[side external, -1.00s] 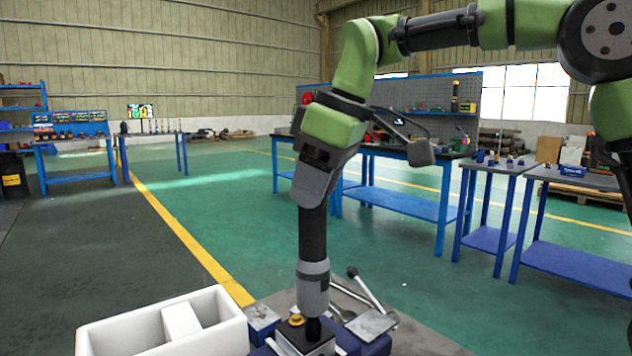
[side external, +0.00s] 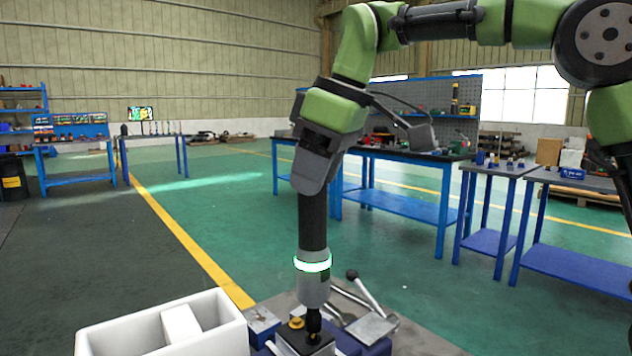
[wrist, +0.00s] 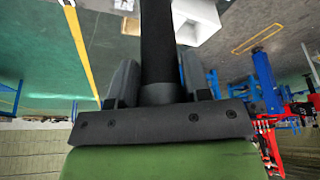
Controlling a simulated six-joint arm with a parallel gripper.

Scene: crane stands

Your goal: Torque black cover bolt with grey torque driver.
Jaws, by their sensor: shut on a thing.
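My gripper (side external: 315,183) is shut on the grey torque driver (side external: 312,288), which hangs upright with its long black upper body between the fingers. A ring around the driver glows white-green. Its black bit points down onto the black cover (side external: 292,343) at the bottom of the side view. A brass-coloured bolt (side external: 296,323) shows on the cover just left of the bit. Whether the bit touches a bolt beneath it is too small to tell. In the wrist view my gripper (wrist: 158,78) holds the black driver body, and the bit is hidden.
A white divided box (side external: 165,328) stands left of the cover. A grey block with metal levers (side external: 370,325) stands close on the right. Blue workbenches (side external: 410,200) are farther back, with open green floor between.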

